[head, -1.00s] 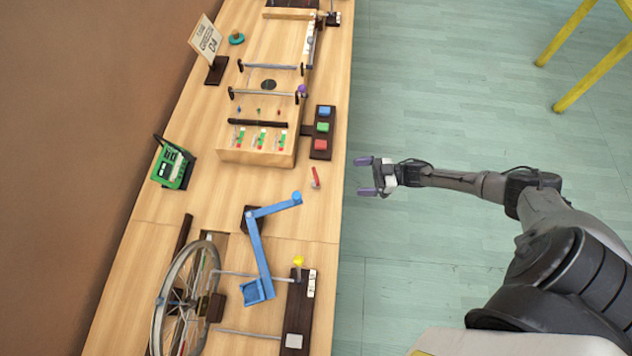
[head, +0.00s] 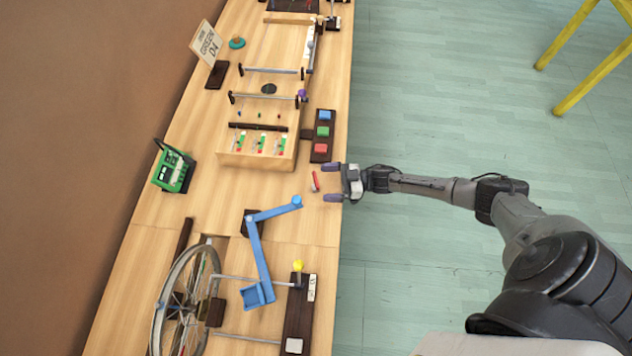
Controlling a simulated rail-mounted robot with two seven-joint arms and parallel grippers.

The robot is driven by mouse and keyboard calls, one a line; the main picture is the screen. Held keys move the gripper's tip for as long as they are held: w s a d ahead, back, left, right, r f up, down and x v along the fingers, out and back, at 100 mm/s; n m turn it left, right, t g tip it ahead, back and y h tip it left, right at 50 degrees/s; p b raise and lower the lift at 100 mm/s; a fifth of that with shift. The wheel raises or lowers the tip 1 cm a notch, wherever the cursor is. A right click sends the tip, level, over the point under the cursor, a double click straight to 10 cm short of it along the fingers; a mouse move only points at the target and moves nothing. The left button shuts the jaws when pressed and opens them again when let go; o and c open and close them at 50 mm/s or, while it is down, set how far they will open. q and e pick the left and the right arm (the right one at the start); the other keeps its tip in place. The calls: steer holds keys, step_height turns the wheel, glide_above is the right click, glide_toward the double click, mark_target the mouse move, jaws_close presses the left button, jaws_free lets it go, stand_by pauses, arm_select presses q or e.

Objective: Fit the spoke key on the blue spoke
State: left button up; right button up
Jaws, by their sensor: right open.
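A small red tool (head: 315,181), likely the spoke key, lies on the wooden bench near its right edge, below the block of coloured buttons. My right gripper (head: 333,183) is open, its two purple-grey fingertips pointing left at the bench edge. The red tool lies just left of the fingertips, not between them as far as I can tell. A spoked wheel (head: 160,318) stands at the lower left of the bench. Its spokes are too small to tell which is blue. My left gripper is not in view.
A blue jointed arm (head: 261,258) stands between the wheel and a dark block with a yellow knob (head: 298,266). A button block with blue, green and red squares (head: 321,136) lies above the red tool. A green device (head: 174,168) sits at the left. Bare bench surrounds the red tool.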

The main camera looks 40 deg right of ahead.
mark_target(318, 183)
steer(key=x, duration=0.3)
steer(key=shift+a, duration=0.2)
steer(key=shift+d, duration=0.1)
steer(key=shift+c, duration=0.2)
steer(key=c, duration=1)
steer(key=shift+o, duration=0.2)
steer(key=shift+r, duration=0.15)
